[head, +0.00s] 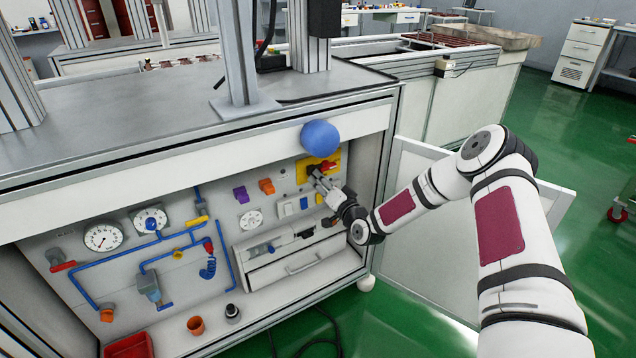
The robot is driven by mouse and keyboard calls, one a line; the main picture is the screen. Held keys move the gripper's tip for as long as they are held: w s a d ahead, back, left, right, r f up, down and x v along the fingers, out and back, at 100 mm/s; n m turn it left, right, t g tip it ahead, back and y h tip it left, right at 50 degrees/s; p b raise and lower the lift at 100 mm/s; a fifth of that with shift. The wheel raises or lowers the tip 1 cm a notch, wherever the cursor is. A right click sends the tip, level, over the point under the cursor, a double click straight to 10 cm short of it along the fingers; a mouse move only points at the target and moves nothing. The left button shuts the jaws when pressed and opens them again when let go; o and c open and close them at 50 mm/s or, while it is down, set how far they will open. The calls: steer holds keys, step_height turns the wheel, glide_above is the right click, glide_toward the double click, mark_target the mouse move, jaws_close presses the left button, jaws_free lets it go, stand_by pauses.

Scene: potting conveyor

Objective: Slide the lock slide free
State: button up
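My gripper (317,175) reaches in from the right to the back panel inside the open cabinet. Its fingertips are in front of a yellow plate (331,158) that carries a red handle (327,167). They touch or nearly touch the handle, and I cannot tell which. Whether the fingers are open or shut is too small to see. The gripper and wrist hide part of the plate and the panel below it. I cannot make out for certain which part is the lock slide.
A blue ball (320,138) shows just above the plate, by the cabinet's top edge. Purple (241,194) and orange (266,186) handles, gauges (103,237) and blue pipes are to the left. A drawer unit (290,262) is below. An open white door (430,215) stands behind my arm.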

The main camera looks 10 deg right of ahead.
steer(key=shift+b+x, duration=0.3)
steer(key=shift+x, duration=1.15)
jaws_close()
steer(key=shift+s+a, duration=0.3)
steer(key=shift+a, duration=0.55)
steer(key=shift+s+a, duration=0.25)
steer(key=shift+a, duration=0.6)
jaws_free()
steer(key=shift+a, duration=0.1)
